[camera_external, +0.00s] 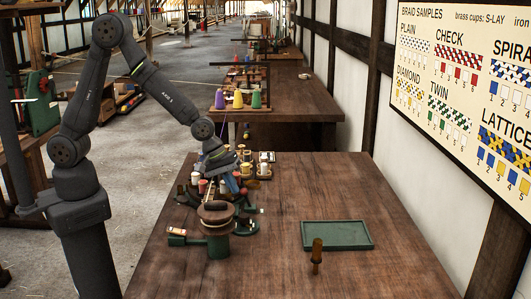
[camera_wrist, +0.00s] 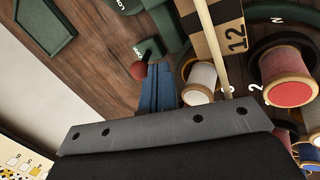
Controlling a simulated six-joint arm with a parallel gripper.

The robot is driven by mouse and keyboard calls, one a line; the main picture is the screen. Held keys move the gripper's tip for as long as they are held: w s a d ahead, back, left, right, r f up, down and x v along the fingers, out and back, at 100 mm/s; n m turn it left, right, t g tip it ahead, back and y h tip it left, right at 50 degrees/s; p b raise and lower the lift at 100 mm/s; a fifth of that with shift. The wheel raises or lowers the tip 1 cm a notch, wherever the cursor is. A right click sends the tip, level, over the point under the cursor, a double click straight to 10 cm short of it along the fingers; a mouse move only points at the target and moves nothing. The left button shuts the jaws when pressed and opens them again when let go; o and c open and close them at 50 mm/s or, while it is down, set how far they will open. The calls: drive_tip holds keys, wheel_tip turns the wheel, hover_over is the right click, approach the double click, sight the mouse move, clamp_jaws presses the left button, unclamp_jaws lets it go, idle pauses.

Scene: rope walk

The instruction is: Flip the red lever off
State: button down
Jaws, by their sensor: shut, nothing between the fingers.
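A dark red round knob (camera_wrist: 138,70), apparently the end of the red lever, shows in the wrist view just left of my fingertips. The lever's arm and its setting cannot be made out. A green fitting with white lettering (camera_wrist: 150,49) lies just beyond the knob. My gripper (camera_wrist: 158,72) has its blue fingers together, with nothing between them, close beside the knob; whether they touch it is unclear. In the external view my gripper (camera_external: 236,186) points down among the crowded fittings on the table, and the lever cannot be picked out there.
Several thread spools (camera_wrist: 287,76) stand close on the right in the wrist view, with a pale rod and a checkered strip marked 12 (camera_wrist: 222,38). A green tray (camera_external: 337,235) and a wooden-handled tool (camera_external: 317,252) are at the right. The table's (camera_external: 320,180) right side is mostly clear.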

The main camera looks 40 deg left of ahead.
idle(0.4)
drive_tip(key=shift+w+d+r, duration=0.15)
drive_tip(key=shift+w+d+r+g+y, duration=0.1)
drive_tip(key=shift+w+d+g+y, duration=0.05)
drive_tip(key=shift+g+y, duration=0.15)
drive_tip(key=w+d+g+y, duration=0.1)
drive_tip(key=w+d+r+g+y, duration=0.1)
drive_tip(key=g+y, duration=0.1)
drive_tip(key=shift+w+d, duration=0.25)
drive_tip(key=shift+w+d+r, duration=0.15)
drive_tip(key=shift+w+d, duration=0.5)
drive_tip(key=shift+d, duration=0.05)
drive_tip(key=shift+w, duration=0.1)
idle(0.4)
drive_tip(key=shift+r, duration=0.1)
